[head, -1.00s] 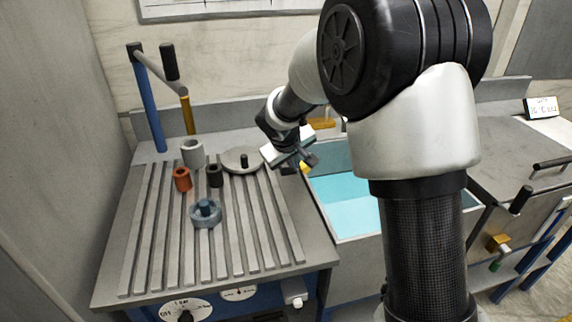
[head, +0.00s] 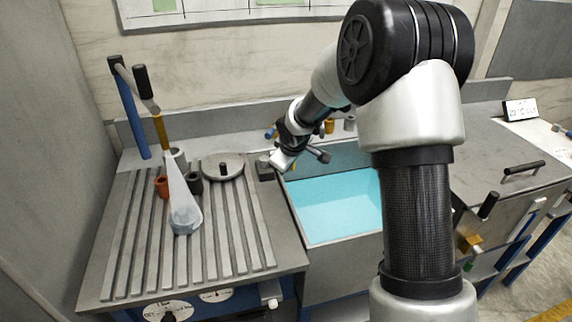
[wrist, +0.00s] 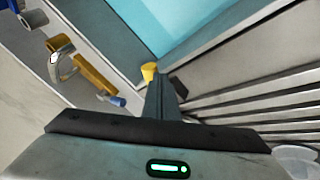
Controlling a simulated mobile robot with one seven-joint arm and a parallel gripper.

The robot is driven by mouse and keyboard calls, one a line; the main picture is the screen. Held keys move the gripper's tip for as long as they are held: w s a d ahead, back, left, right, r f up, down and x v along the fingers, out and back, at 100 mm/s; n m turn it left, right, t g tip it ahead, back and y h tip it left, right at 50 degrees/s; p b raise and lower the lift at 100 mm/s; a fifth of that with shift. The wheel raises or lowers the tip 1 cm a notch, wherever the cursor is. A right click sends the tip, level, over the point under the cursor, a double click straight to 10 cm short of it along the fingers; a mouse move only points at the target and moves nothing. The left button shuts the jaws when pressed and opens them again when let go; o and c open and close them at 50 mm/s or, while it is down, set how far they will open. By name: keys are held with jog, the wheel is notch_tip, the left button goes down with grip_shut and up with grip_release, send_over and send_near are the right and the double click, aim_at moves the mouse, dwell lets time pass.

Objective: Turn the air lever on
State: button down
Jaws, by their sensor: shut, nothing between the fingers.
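Blue (head: 271,132) and gold (head: 328,127) fittings stand at the back, partly behind my arm. In the wrist view a gold lever-like part (wrist: 95,74) and a small blue-handled part (wrist: 112,100) lie left of my fingers. I cannot tell which is the air lever. My gripper (head: 320,155) is shut and empty, in front of these fittings by the sink's back left corner. Its dark fingers also show in the wrist view (wrist: 164,97), close to a yellow cap (wrist: 149,71). A pale cone (head: 178,188) spreads from the gold nozzle (head: 161,131) down over the blue ring piece (head: 186,221).
The ribbed drainboard (head: 135,265) carries an orange cup (head: 162,187), dark and grey cups, and a round lid (head: 222,168). The blue-filled sink (head: 335,205) lies right of it. A blue post (head: 130,110) and wall stand behind.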

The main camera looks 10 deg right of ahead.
jog(key=shift+w+d+p, duration=0.35)
jog(key=shift+w+d, duration=0.45)
jog(key=shift+w, duration=0.1)
